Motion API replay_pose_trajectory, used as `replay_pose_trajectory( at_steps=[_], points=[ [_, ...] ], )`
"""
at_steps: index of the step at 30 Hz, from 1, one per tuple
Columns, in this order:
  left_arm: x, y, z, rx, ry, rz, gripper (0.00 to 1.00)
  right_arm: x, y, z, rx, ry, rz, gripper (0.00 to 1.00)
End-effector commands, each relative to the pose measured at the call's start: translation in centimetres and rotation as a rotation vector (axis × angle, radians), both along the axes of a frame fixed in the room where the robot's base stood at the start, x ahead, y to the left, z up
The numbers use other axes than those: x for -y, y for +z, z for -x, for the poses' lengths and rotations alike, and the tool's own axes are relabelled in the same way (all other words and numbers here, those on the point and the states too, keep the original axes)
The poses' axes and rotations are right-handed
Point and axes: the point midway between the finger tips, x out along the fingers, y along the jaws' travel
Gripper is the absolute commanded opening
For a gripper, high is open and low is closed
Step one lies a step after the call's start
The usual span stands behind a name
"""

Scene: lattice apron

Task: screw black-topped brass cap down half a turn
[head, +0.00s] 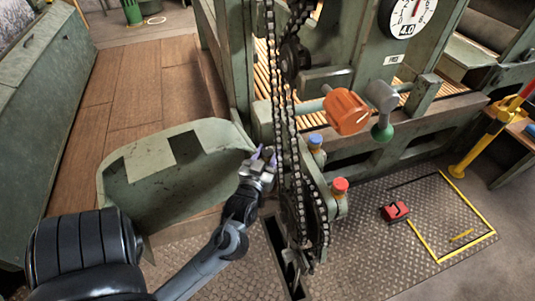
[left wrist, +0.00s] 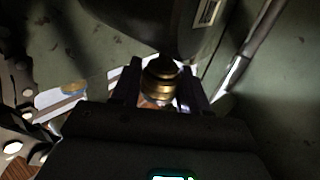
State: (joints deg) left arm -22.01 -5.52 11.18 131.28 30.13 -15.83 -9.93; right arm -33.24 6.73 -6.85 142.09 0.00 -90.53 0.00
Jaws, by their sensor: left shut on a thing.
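The brass cap (left wrist: 158,85) shows in the left wrist view as ringed brass with a dark part at its upper end. My left gripper (left wrist: 160,72) is shut on it, one dark finger on each side. In the head view my left gripper (head: 264,157) is beside the chain, at the right edge of the green curved guard. The cap cannot be made out there. How far the cap is screwed down cannot be told. My right gripper is in neither view.
The hanging chain (head: 280,120) and its lower sprocket housing stand just right of my left gripper. The green guard (head: 120,190) is to its left. An orange knob (head: 346,111), a blue cap (head: 315,139) and a red cap (head: 340,185) sit farther right.

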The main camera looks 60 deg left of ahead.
Motion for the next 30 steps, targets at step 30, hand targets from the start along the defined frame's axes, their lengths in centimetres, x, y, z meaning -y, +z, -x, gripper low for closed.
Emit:
replay_pose_trajectory(
  at_steps=[30],
  points=[
    [-0.1, 0.3, 0.0, -0.004, -0.615, 0.001, 0.14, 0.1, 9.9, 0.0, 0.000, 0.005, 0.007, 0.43]
  ],
)
